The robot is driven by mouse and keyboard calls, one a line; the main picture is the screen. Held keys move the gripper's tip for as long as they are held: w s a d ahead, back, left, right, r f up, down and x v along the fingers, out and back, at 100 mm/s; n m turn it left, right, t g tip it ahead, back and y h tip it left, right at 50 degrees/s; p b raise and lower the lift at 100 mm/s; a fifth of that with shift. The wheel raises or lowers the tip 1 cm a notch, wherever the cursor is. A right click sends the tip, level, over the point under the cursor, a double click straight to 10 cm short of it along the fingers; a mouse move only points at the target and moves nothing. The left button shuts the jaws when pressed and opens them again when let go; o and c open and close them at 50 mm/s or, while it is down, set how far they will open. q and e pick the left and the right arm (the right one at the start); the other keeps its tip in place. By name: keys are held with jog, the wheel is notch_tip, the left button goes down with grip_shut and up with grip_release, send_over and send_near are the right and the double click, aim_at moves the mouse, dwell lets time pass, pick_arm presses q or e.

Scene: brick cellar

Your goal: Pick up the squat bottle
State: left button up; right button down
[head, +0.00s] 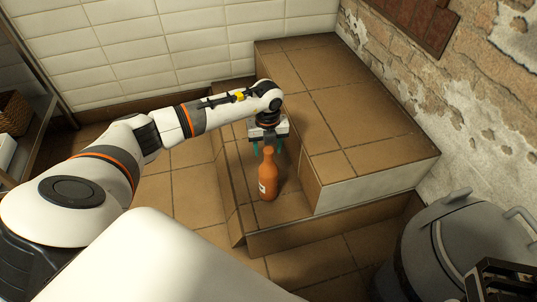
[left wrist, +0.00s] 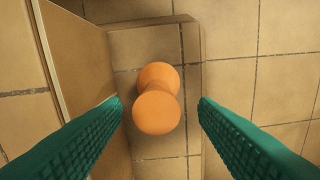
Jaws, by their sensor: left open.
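The squat bottle (head: 268,177) is orange-brown with a pale label on its side. It stands upright on the lower tiled step. In the left wrist view the bottle (left wrist: 157,100) is seen from above, between the two green fingers and apart from both. My left gripper (head: 268,150) is open and points down at the bottle from just behind it in the head view. It also shows in the left wrist view (left wrist: 161,103).
A higher tiled step (head: 345,100) rises right beside the bottle. A grey lidded bin (head: 460,250) stands at the lower right. A wicker basket (head: 14,112) sits on a shelf at the far left. The tiled floor left of the step is clear.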

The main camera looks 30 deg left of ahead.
aim_at(268, 171)
pick_arm(q)
notch_tip(268, 171, down, 3)
jog(key=shift+d+f+b, duration=0.1)
jog(key=shift+d+b, duration=0.05)
jog(key=shift+b, duration=0.35)
jog(key=shift+c, duration=0.5)
grip_shut()
